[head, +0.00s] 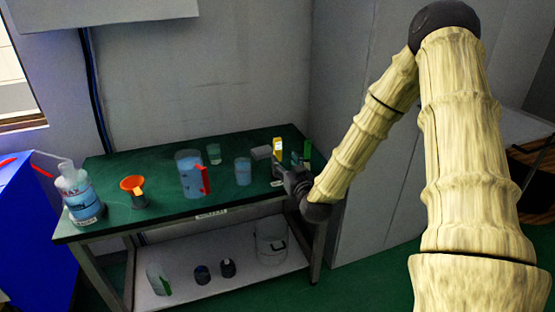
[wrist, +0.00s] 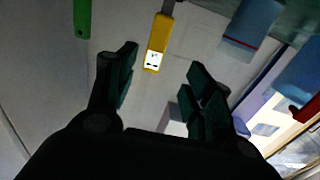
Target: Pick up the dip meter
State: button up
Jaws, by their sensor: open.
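The dip meter is most likely the yellow device (head: 278,147) near the right back of the green table. In the wrist view the yellow device (wrist: 158,40) has a small white display with dark marks and a grey part at its top edge. My gripper (head: 292,170) is over the right end of the table, close to the device. In the wrist view my gripper (wrist: 162,82) has its two dark fingers spread, with nothing between them. The device lies beyond the fingertips, roughly in line with the gap and apart from them.
A green object (head: 307,149) stands right of the device. A grey box (head: 262,153) and a blue beaker (head: 242,172) are to its left. A large blue jug (head: 190,175), an orange funnel (head: 132,184) and a wash bottle (head: 78,195) stand farther left. The table front is mostly clear.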

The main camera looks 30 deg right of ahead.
aim_at(279, 149)
jog(key=x, duration=0.5)
jog(key=shift+w+d, duration=0.1)
jog(key=shift+w, duration=0.1)
jog(key=x, duration=0.2)
jog(key=p+x, duration=0.1)
jog(key=x, duration=0.1)
jog(key=shift+w+d+f, duration=0.1)
jog(key=shift+w+d, duration=0.1)
jog(key=shift+d, duration=0.2)
jog(key=shift+w, duration=0.3)
jog(key=c, duration=1.1)
